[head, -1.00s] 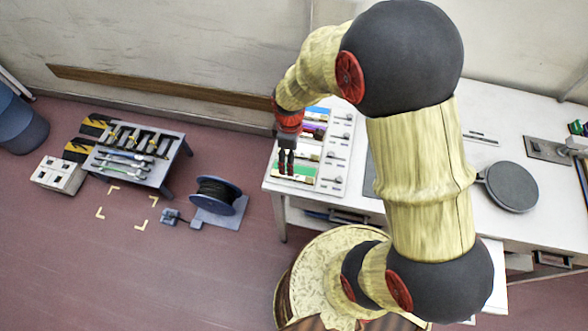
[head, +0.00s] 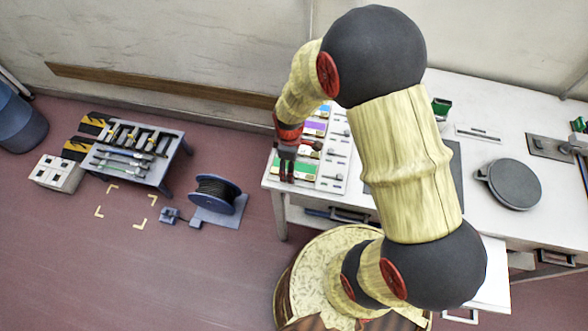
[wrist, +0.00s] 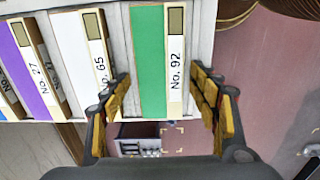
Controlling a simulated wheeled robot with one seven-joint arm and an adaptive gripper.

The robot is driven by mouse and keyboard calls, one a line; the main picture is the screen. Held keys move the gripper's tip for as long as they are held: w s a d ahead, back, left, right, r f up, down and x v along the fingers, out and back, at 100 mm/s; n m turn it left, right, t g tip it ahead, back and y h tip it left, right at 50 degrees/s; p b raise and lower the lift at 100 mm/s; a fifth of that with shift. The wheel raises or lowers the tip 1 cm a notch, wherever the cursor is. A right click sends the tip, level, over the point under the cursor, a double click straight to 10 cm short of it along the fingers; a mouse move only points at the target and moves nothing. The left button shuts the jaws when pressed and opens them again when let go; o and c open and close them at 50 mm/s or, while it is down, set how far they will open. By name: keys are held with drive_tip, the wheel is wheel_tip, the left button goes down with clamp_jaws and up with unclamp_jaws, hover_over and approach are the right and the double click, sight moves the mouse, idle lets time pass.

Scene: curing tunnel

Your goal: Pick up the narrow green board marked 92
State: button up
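The green board marked No. 92 (wrist: 150,62) lies in a pale rack, its label strip along its right side in the wrist view. In the head view the green board (head: 307,169) is at the rack's near end, partly hidden by my gripper (head: 287,177). My gripper (wrist: 160,85) is open. Its yellow-padded fingers stand to either side of the green board in the wrist view, with nothing held between them. Whether the fingertips reach down beside the board or stay above it, I cannot tell.
A white board marked No. 65 (wrist: 76,50) lies close beside the left finger, and a purple board marked 27 (wrist: 29,65) is further left. The rack is at the left end of the white bench (head: 380,210). Open floor lies past the bench edge.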

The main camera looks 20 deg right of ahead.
drive_tip(key=c, duration=1)
drive_tip(key=shift+c, duration=0.2)
drive_tip(key=shift+r, duration=0.2)
